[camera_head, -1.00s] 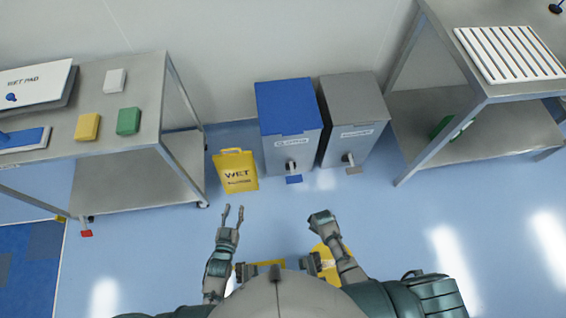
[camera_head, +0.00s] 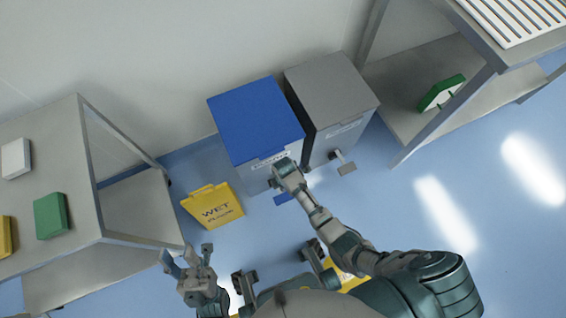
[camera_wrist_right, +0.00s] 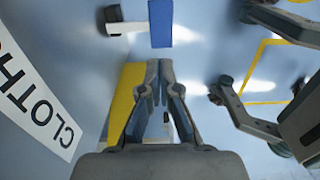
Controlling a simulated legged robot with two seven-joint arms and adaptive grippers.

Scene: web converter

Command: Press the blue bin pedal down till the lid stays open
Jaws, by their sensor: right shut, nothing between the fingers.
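The blue-lidded bin (camera_head: 255,120) stands against the wall, its lid lying flat and shut. Its blue pedal (camera_head: 283,199) sticks out low at the front, partly behind my right arm. My right gripper (camera_head: 281,168) is shut and empty in front of the bin, above the pedal. In the right wrist view the shut fingertips (camera_wrist_right: 159,66) point towards the blue pedal (camera_wrist_right: 160,24), with a visible gap in the picture. The bin's white label (camera_wrist_right: 32,98) is at the left there. My left gripper (camera_head: 188,254) is open and empty, left of my body.
A grey-lidded bin (camera_head: 332,88) with a grey pedal (camera_head: 347,169) stands close on the right. A yellow WET sign (camera_head: 213,207) stands to the left of the blue bin. Metal tables flank both sides. The floor at the right is clear.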

